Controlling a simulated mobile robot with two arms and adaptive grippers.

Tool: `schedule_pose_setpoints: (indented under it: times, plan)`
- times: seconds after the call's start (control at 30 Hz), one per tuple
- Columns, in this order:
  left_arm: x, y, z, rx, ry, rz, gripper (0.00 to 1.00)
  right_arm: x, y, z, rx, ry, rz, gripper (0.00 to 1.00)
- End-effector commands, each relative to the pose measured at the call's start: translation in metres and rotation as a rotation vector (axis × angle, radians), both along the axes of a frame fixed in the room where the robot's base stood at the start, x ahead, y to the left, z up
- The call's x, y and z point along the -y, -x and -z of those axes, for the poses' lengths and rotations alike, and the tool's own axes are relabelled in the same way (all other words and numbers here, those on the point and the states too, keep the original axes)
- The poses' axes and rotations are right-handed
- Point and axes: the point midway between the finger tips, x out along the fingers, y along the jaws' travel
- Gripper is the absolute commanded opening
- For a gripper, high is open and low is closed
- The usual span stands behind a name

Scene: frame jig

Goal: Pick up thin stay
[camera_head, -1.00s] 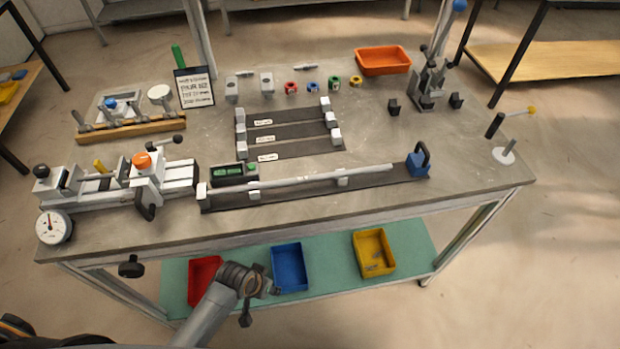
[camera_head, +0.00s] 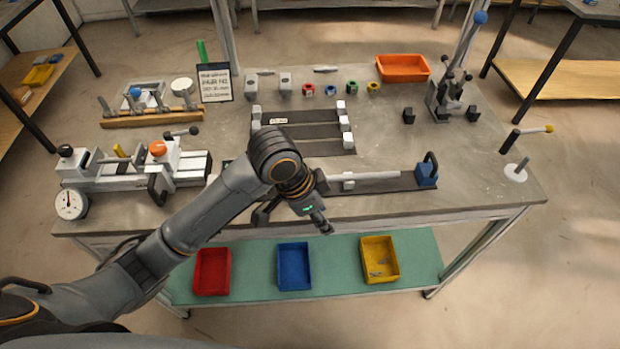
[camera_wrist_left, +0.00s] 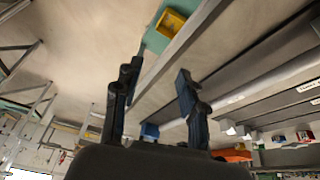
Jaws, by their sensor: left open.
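A long pale rod (camera_head: 378,176), which looks like the thin stay, lies along the dark front rail (camera_head: 395,183) of the bench. My left arm hides its left part in the head view. In the left wrist view, a pale bar that seems to be the rod (camera_wrist_left: 272,76) runs to the right of the fingers. My left gripper (camera_head: 293,221) is open and empty. It is over the bench's front edge, apart from the rod; its two fingers (camera_wrist_left: 160,88) are spread in the wrist view. My right gripper is not in view.
A blue block (camera_head: 426,174) stands at the rail's right end. Shorter dark rails (camera_head: 310,131) with pale blocks lie behind. A clamp fixture with a dial (camera_head: 71,204) is at left. Red (camera_head: 212,272), blue (camera_head: 293,267) and yellow (camera_head: 380,260) bins sit on the lower shelf.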

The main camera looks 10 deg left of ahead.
Motion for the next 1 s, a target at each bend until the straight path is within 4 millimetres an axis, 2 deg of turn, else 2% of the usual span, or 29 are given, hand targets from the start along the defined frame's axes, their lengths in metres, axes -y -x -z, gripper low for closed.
schedule_pose_setpoints:
  times: [0.03, 0.17, 0.3, 0.5, 0.6, 0.7, 0.77, 1.0]
  plan:
    - [-0.004, -0.013, -0.012, 0.008, -0.036, 0.041, 0.41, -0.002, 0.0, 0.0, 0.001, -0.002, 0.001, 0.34]
    - [-0.017, -0.036, -0.038, -0.005, -0.128, 0.135, 0.41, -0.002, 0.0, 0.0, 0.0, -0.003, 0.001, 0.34]
    - [-0.041, -0.059, -0.072, -0.029, -0.229, 0.194, 0.41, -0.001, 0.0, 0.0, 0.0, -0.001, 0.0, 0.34]
    - [-0.073, -0.08, -0.119, -0.068, -0.325, 0.216, 0.41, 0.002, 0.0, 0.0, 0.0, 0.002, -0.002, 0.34]
    - [-0.082, -0.084, -0.133, -0.081, -0.345, 0.218, 0.41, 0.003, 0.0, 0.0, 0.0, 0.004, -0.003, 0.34]
    - [-0.087, -0.086, -0.137, -0.088, -0.354, 0.218, 0.41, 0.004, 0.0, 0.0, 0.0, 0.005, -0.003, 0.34]
    - [-0.087, -0.086, -0.133, -0.091, -0.355, 0.217, 0.41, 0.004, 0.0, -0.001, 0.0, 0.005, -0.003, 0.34]
    - [-0.088, -0.086, -0.087, -0.093, -0.354, 0.217, 0.41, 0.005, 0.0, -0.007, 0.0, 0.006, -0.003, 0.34]
